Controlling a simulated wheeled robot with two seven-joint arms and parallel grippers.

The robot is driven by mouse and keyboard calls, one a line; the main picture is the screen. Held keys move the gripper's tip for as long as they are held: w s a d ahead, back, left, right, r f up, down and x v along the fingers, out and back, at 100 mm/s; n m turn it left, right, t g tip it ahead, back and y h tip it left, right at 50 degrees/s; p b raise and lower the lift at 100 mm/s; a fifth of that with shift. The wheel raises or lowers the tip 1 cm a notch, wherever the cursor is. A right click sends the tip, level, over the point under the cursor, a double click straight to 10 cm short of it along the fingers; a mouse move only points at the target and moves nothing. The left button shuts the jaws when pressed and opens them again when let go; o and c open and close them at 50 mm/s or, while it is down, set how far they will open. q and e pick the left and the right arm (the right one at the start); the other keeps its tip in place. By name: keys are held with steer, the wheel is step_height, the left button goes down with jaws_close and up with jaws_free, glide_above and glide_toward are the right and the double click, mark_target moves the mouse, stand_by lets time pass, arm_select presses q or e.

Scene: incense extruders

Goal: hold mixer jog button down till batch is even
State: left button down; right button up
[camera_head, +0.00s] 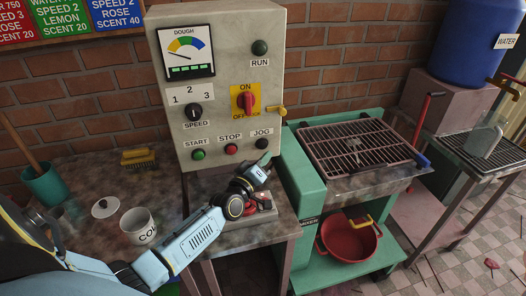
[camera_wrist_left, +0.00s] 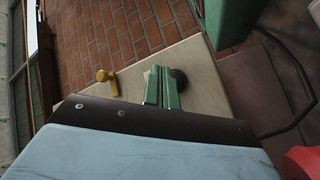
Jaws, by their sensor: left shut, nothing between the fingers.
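The grey control cabinet (camera_head: 222,90) stands against the brick wall. Its black JOG button (camera_head: 262,143) sits at the lower right of the panel, beside the red STOP button (camera_head: 231,149). My left gripper (camera_head: 265,158) is shut and empty, its green fingertips just below JOG. In the left wrist view the closed fingertips (camera_wrist_left: 160,72) are right beside the dark round button (camera_wrist_left: 180,79). I cannot tell whether they touch or press it. The DOUGH gauge (camera_head: 187,50) has its needle toward the left, with green bars lit below. My right gripper is out of view.
A yellow handle (camera_head: 276,111) sticks out from the cabinet's right edge. A green machine with a dark grille (camera_head: 355,147) stands to the right, with a red bowl (camera_head: 350,240) below.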

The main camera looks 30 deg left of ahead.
mark_target(267, 144)
arm_select(q)
steer(key=shift+w+a+b, duration=0.35)
steer(key=shift+w+a, duration=0.3)
steer(key=shift+a, duration=0.15)
stand_by(1.5)
steer(key=shift+w+a, duration=0.25)
steer(key=shift+a, duration=0.05)
steer(key=shift+w+a+r+b, duration=0.1)
steer(key=shift+w+a+b, duration=0.3)
steer(key=shift+b, duration=0.25)
stand_by(1.9)
steer(key=shift+s, duration=0.15)
stand_by(1.9)
steer(key=shift+s+d+p, duration=0.55)
steer(key=shift+d+p, duration=0.15)
steer(key=shift+d, duration=0.1)
